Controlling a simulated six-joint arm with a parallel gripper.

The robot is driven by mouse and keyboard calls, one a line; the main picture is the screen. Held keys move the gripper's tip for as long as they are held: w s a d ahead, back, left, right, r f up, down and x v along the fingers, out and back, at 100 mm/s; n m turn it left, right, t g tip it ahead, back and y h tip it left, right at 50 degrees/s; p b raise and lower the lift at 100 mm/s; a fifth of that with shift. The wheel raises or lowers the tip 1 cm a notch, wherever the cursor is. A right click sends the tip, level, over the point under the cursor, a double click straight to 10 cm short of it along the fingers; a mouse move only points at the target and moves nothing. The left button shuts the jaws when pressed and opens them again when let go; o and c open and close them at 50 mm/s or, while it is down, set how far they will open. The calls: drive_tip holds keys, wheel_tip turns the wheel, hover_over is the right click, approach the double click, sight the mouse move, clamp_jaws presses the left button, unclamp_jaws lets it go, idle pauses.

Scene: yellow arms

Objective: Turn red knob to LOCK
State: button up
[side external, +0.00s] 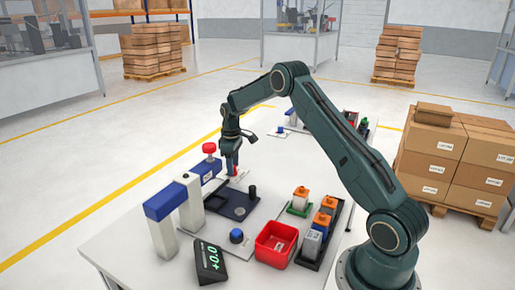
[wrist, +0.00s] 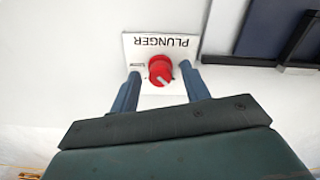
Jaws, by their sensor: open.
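In the wrist view the red knob (wrist: 158,66) sits on a white plate (wrist: 185,44) printed PLUNGER, which reads upside down. A pale mark on the knob points to the lower right of the picture. Small print left of the knob is too small to read. My gripper (wrist: 160,72) is open, with one blue finger on each side of the knob; a small gap shows at the left, and contact at the right is unclear. In the side external view my gripper (side external: 232,163) points down at the plate, and largely hides the knob.
A red-topped post (side external: 209,148) stands close to the left of my gripper. A blue-and-white frame (side external: 165,203), a dark tray (side external: 231,206), a red bin (side external: 262,254) and a black meter (side external: 209,262) stand nearer the camera.

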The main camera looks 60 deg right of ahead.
drive_tip(key=c, duration=1)
drive_tip(key=shift+m, duration=0.5)
drive_tip(key=m, duration=0.3)
drive_tip(key=shift+m, duration=0.4)
drive_tip(key=m, duration=1.3)
